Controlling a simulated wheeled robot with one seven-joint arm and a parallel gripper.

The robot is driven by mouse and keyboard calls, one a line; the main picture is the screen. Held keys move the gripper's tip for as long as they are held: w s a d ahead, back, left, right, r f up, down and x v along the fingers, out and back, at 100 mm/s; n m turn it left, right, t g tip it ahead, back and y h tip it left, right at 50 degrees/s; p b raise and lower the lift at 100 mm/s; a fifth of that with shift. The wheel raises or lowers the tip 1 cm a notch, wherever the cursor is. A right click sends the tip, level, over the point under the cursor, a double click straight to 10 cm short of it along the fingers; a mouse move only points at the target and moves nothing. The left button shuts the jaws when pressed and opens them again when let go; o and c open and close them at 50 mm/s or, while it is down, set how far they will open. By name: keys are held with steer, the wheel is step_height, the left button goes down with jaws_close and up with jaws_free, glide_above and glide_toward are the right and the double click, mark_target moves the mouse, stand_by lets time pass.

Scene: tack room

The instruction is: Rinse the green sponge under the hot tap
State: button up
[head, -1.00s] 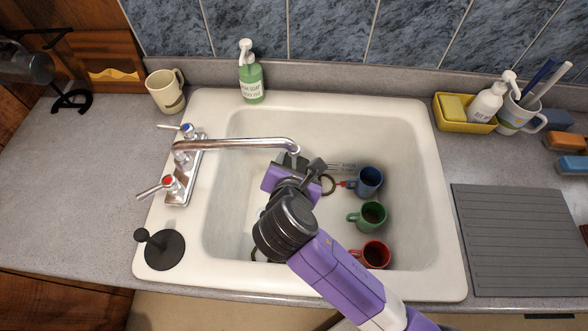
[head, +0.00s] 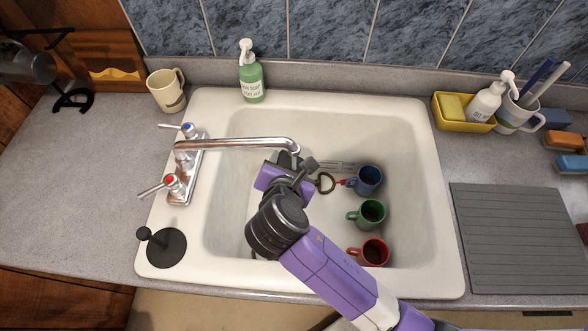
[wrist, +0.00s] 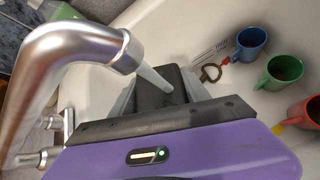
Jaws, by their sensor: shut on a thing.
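My gripper (head: 292,165) is low in the sink basin, just under the end of the chrome spout (head: 240,144). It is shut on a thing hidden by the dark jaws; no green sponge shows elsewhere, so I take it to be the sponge. In the wrist view the spout (wrist: 75,45) hangs close above my gripper (wrist: 165,92), and a pale streak like running water drops from its mouth onto the jaws. The hot tap (head: 171,182), marked red, is at the front of the faucet base; the cold tap (head: 187,129), marked blue, is behind it.
A soap bottle (head: 252,82) stands behind the basin. The basin's left side is clear.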

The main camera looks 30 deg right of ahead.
steer(key=shift+d, duration=0.2)
steer(key=shift+w+d+p, duration=0.1)
steer(key=shift+d+p, duration=0.2)
steer(key=shift+d, duration=0.35)
steer(key=shift+w+d+p, duration=0.1)
steer(key=shift+d+p, duration=0.25)
steer(key=shift+d, duration=0.1)
stand_by(0.4)
steer(key=shift+s+a+p, duration=0.35)
steer(key=shift+s+p, duration=0.1)
steer(key=shift+p, duration=0.05)
steer(key=shift+s+a, duration=0.2)
steer(key=shift+s, duration=0.05)
steer(key=shift+s+a+p, duration=0.3)
steer(key=shift+s+a, duration=0.1)
steer(key=shift+s, duration=0.15)
